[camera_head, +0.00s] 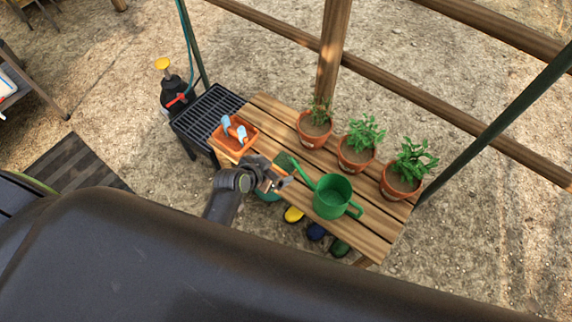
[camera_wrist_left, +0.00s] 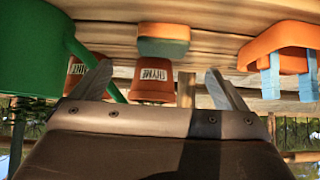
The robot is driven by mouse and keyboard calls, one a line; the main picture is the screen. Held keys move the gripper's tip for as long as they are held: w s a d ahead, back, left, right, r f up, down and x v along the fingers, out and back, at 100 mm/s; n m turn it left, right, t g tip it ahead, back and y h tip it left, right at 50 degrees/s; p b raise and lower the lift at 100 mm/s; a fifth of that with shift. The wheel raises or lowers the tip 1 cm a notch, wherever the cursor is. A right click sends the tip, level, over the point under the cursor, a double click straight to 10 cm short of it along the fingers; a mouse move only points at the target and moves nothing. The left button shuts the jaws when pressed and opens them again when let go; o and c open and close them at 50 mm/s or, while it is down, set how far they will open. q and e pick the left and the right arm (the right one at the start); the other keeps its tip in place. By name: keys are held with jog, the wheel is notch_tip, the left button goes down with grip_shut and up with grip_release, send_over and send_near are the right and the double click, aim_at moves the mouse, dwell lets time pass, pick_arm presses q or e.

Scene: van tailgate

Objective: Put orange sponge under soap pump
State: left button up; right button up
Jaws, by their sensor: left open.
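In the left wrist view, which is upside down, an orange and teal block (camera_wrist_left: 163,41), which looks like the sponge, rests on the wooden table. My left gripper (camera_wrist_left: 161,84) is open, its fingers apart and empty, with the block beyond and between them. In the head view my left gripper (camera_head: 278,181) is over the table's near edge, between the orange tray and the watering can. I cannot clearly make out the sponge there. I see no certain soap pump; a black pump bottle with a yellow top (camera_head: 174,95) stands on the ground at the left. My right gripper is not in view.
The slatted table (camera_head: 375,228) holds a green watering can (camera_head: 332,197), several terracotta pots at the back, including one plant pot (camera_head: 314,131), and an orange tray (camera_head: 233,146) with blue-handled tools. A black grated stand (camera_head: 207,110) adjoins the left end. Boots stand below the near edge.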

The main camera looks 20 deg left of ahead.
aim_at(283, 164)
pick_arm(q)
jog(key=x, duration=0.3)
jog(key=shift+w+f+b, duration=0.15)
jog(key=shift+b, duration=0.25)
jog(key=shift+w+d+f, duration=0.1)
jog(key=shift+w+f, duration=0.25)
jog(key=shift+f, duration=0.2)
jog(key=b+x, duration=0.1)
jog(key=x, duration=0.1)
jog(key=shift+w+f, duration=0.1)
jog(key=shift+f, duration=0.25)
jog(key=shift+w+d+f+b, duration=0.1)
jog(key=shift+w+f+b, duration=0.35)
jog(key=shift+w, duration=0.05)
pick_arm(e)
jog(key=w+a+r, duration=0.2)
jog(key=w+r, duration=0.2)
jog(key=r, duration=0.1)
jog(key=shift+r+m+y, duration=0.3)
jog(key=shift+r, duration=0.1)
pick_arm(q)
jog(key=c, duration=1.1)
jog(key=shift+r, duration=0.2)
